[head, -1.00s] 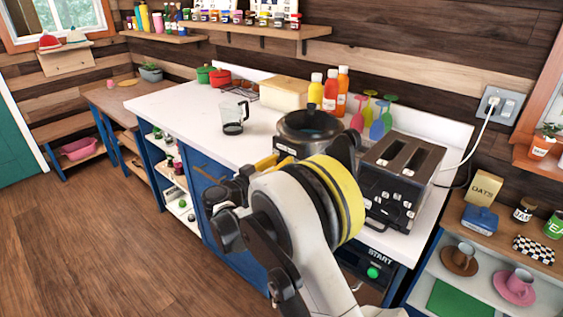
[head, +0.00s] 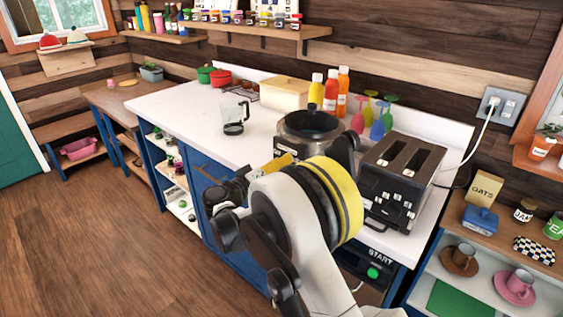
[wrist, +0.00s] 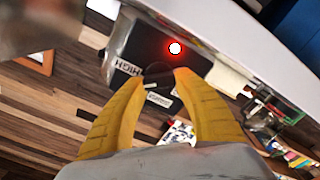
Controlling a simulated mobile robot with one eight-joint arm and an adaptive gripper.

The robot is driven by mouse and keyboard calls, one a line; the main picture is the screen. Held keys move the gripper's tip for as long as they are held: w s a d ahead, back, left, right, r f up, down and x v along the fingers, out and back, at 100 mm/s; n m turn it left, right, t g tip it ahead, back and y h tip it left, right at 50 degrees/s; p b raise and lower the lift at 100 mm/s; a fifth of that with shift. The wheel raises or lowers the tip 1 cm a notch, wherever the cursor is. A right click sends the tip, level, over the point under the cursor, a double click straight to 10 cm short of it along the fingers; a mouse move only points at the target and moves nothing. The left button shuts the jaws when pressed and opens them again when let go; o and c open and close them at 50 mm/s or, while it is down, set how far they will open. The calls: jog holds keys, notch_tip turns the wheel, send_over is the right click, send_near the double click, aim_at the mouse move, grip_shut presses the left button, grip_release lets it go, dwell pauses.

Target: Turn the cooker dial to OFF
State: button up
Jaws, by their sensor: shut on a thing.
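The cooker (head: 308,132) is a round, dark-lidded pot on the white counter, left of the toaster. A short white mark shows near the dial's lower edge. Other labels are partly hidden by the fingers. In the head view my gripper (head: 283,162) is at the cooker's front, partly hidden by my wrist.
A black toaster (head: 402,180) stands close on the right. Coloured utensils (head: 378,122) and sauce bottles (head: 330,92) stand behind. A glass jug (head: 235,117) is to the left, with clear counter (head: 180,115) beyond it.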

jog(key=n, duration=0.6)
jog(key=shift+w+f+n, duration=0.1)
jog(key=shift+n, duration=0.2)
jog(key=n, duration=0.6)
jog(key=shift+f, duration=0.1)
jog(key=n, duration=0.6)
jog(key=shift+f+n, duration=0.15)
jog(key=shift+n, duration=0.15)
jog(key=n, duration=0.5)
jog(key=shift+d+n, duration=0.1)
jog(key=shift+n, duration=0.3)
jog(key=o, duration=1.2)
jog(key=shift+c, duration=0.2)
jog(key=shift+f, duration=0.1)
